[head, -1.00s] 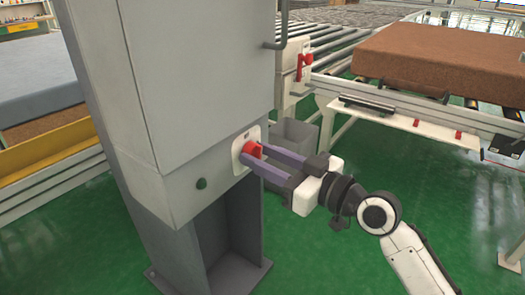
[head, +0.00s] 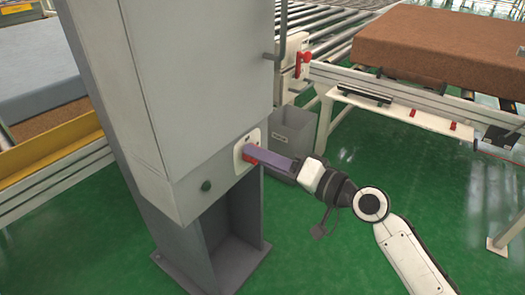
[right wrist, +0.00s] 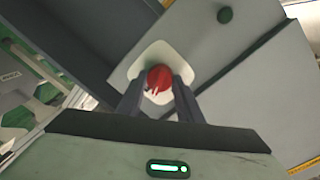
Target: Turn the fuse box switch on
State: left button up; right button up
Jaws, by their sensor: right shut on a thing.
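The grey fuse box (head: 207,80) stands on a grey post in the head view. Its red rotary switch (head: 249,157) sits on a white plate (head: 238,165) low on the side face. My right gripper (head: 252,153) reaches in from the right and is shut on the red switch, its purple-grey fingers hiding part of it. In the right wrist view the round red switch (right wrist: 160,78) lies between the two dark fingertips (right wrist: 158,92), in front of the white plate (right wrist: 142,62). My left gripper is not in view.
A green button (head: 206,185) is on the box left of the switch. A grey bin (head: 291,135) stands behind my right gripper. A conveyor with a brown mattress (head: 440,50) is at the back right. Green floor is open at the front right.

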jog(key=shift+w+m+p, duration=0.1)
jog(key=shift+m+p, duration=0.8)
jog(key=shift+m, duration=1.2)
jog(key=o, duration=1.1)
jog(key=shift+c, duration=0.2)
jog(key=shift+d, duration=0.15)
jog(key=b+v, duration=0.1)
jog(key=v, duration=0.9)
jog(key=shift+b, duration=0.3)
jog(key=shift+d, duration=0.1)
